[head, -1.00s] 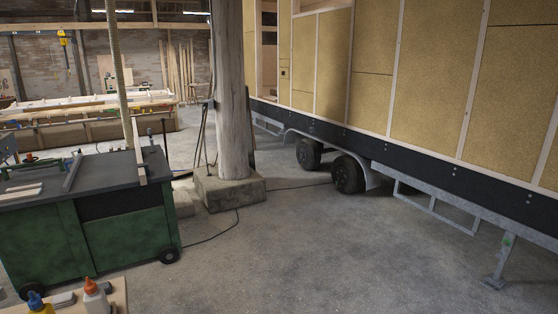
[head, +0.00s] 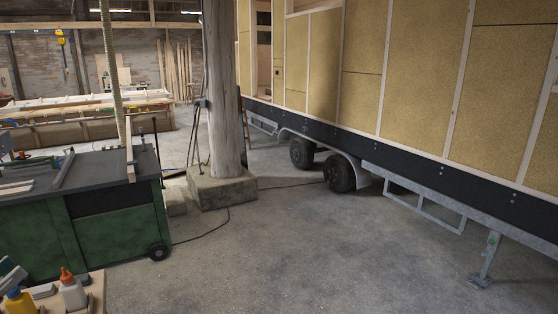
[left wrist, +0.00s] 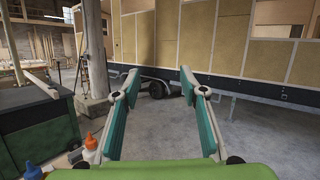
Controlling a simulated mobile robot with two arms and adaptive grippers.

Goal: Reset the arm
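My left gripper (left wrist: 158,88) shows in the left wrist view with its two teal-padded fingers spread wide. Nothing is between the fingers; behind the gap are the concrete floor and the trailer. In the head view, a small grey piece at the lower left edge may be part of this gripper, but too little shows to be sure. My right gripper is in neither view.
A wooden top (head: 97,295) at the lower left holds a white bottle with orange cap (head: 73,292) and a blue-capped yellow bottle (head: 18,301). A green workbench (head: 110,238), pillar (head: 224,100) and trailer (head: 400,155) stand beyond. The middle floor is clear.

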